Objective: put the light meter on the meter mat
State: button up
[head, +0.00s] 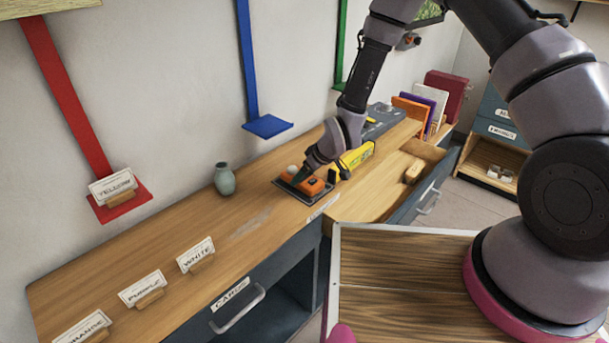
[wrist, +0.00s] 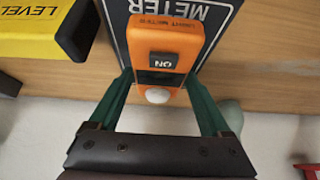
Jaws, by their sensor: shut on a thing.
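The light meter is an orange block with a dark ON switch and a white dome. It shows in the head view (head: 312,187) and in the wrist view (wrist: 165,40). My gripper (head: 303,176) is shut on it, with green fingers on both sides, also in the wrist view (wrist: 163,82). The meter mat (head: 289,192) is a dark plate on the wooden counter, lettered METER in the wrist view (wrist: 215,22). The meter is over the mat, within its outline in the head view. I cannot tell whether it touches the mat.
A yellow level (head: 357,157) lies on the counter close to the right of the mat. A grey-green vase (head: 225,180) stands to the left. Several name cards (head: 196,255) line the counter's left part. An open drawer (head: 436,185) juts out at right.

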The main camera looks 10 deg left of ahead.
jog(key=shift+f, duration=0.15)
jog(key=o, duration=1.3)
